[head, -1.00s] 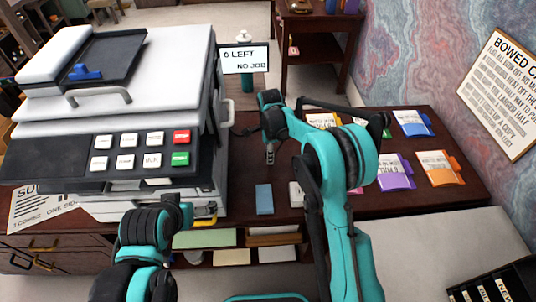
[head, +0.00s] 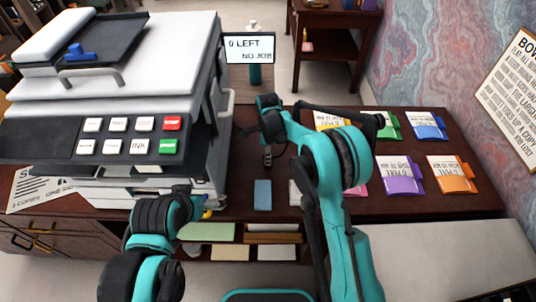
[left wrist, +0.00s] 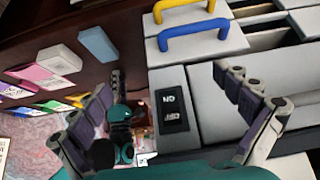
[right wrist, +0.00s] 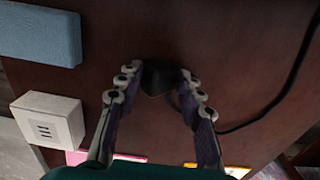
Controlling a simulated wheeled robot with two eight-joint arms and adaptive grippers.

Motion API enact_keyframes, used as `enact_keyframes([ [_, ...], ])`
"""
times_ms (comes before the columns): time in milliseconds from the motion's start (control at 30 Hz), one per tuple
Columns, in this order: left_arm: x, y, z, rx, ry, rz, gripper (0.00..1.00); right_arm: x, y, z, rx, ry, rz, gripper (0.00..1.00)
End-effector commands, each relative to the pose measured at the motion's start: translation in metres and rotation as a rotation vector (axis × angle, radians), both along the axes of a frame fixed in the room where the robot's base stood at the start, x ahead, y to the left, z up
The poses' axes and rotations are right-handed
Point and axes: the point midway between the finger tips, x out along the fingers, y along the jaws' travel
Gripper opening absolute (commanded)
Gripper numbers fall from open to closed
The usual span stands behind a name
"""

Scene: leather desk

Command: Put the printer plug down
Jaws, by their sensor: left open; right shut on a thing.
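My right gripper (right wrist: 155,80) is shut on the black printer plug (right wrist: 160,78), low over the dark desk top. A black cord curves away to the right in the right wrist view; whether the plug touches the desk I cannot tell. In the head view the right gripper (head: 267,157) points down, right of the printer (head: 120,100), and the plug is too small to make out. My left gripper (left wrist: 168,82) is open and empty, facing the printer's side with a black switch panel (left wrist: 173,112). In the head view the left fingers are largely hidden by my own arm.
A blue block (head: 262,193) lies in front of the right gripper, with a slotted white box (right wrist: 50,120) near it. Several coloured folders (head: 402,175) lie on the right of the desk (head: 470,197). A small screen (head: 249,48) stands behind. Yellow and blue handles (left wrist: 193,35) stick out from the printer.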

Motion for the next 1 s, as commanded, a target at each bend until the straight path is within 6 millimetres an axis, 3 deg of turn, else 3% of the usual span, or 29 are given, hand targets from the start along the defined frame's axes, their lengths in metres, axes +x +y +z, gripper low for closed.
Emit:
enact_keyframes([
  [267, 0.0, 0.0, -0.005, 0.0, 0.0, 0.0, 1.0, 0.0, 0.0, -0.007, -0.001, 0.0, 0.0, 0.0],
  [300, 0.0, 0.0, -0.005, 0.0, 0.0, 0.0, 1.0, 0.0, 0.0, -0.007, -0.001, 0.0, 0.0, 0.42],
  [367, 0.0, 0.0, -0.005, 0.0, 0.0, 0.0, 1.0, 0.0, 0.0, -0.006, -0.001, 0.0, 0.0, 0.58],
  [733, 0.0, 0.0, -0.001, 0.0, 0.0, 0.0, 1.0, 0.0, 0.0, -0.002, 0.0, 0.0, 0.0, 0.58],
  [1000, 0.0, 0.0, 0.019, 0.0, 0.0, 0.0, 1.0, 0.0, 0.0, 0.043, 0.0, 0.0, 0.0, 0.58],
])
